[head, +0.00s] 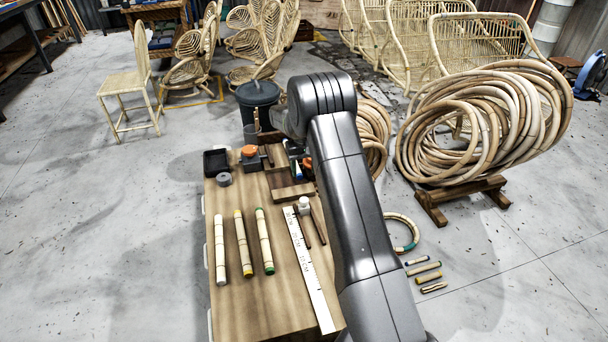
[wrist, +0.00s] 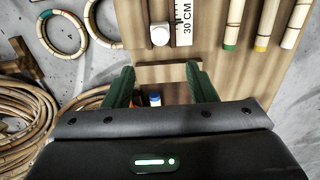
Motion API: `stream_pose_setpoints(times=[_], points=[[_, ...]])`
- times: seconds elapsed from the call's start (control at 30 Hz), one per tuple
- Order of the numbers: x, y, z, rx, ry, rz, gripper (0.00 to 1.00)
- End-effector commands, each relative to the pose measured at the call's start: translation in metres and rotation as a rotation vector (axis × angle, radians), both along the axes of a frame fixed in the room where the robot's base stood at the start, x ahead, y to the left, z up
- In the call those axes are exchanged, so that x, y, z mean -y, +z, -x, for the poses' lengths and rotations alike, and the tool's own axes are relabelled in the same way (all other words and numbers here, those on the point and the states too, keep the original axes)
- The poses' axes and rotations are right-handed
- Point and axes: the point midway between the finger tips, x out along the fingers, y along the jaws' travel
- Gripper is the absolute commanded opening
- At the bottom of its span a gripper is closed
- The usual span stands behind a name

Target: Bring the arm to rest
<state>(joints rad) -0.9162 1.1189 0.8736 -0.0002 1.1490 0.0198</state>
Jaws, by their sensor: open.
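My arm (head: 356,205) rises from the lower right over the wooden workbench (head: 285,300) in the head view, bent at its top. In the wrist view my gripper (wrist: 162,78) has two green fingers, wide apart, with nothing held between them. A wooden block (wrist: 155,73) on the bench shows beyond the gap between the fingers; I cannot tell how far below it lies. In the head view the gripper's fingers are not clearly visible behind the arm.
Rattan sticks (head: 243,244) and a white ruler (head: 308,270) lie on the bench. A black tray (head: 216,162) and an orange-topped item (head: 250,154) stand at its far end. Rattan coils (head: 485,120) on a wooden stand and a dark bin (head: 258,98) are nearby. Floor left is clear.

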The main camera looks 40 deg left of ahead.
Motion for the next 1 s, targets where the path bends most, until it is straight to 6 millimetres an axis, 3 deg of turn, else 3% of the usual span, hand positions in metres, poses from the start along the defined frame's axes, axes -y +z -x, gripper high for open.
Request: stream_pose_setpoints(times=[0.33,0.47,1.0], points=[[0.0,0.001,0.0,0.0,0.0,0.0,0.51],[0.0,-0.008,0.0,-0.001,0.0,0.002,0.51],[0.001,-0.108,0.001,-0.002,0.0,0.002,0.51]])
